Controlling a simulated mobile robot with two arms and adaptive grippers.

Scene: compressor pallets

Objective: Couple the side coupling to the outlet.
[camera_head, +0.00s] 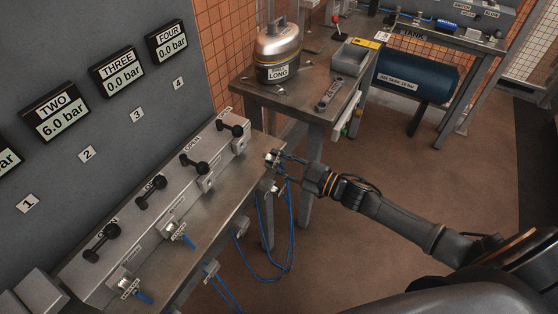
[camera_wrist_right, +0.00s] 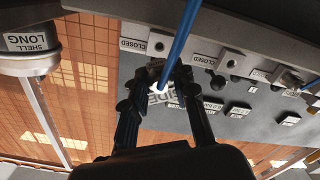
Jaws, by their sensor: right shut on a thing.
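My right gripper (camera_head: 278,160) is at the right end of the valve bench, its fingers shut on a small coupling with a blue hose. In the wrist view, the fingertips (camera_wrist_right: 163,82) close around the coupling's pale end (camera_wrist_right: 158,88), and the blue hose (camera_wrist_right: 180,40) runs up from it. A tag (camera_wrist_right: 180,90) reading SIDE shows behind the fingers. Outlet blocks stand along the bench front: the third (camera_head: 207,184) and fourth (camera_head: 240,146) have no hose in them, while the first (camera_head: 127,286) and second (camera_head: 172,230) have blue hose ends. The coupling is apart from the outlets.
Black valve levers (camera_head: 194,164) stand behind the outlets on the bench. Wall gauges show TWO (camera_head: 56,111) at 6.0 bar, THREE (camera_head: 117,75) and FOUR (camera_head: 168,43) at 0.0 bar. A side table (camera_head: 300,98) stands behind the gripper. Blue hose hangs off the bench edge.

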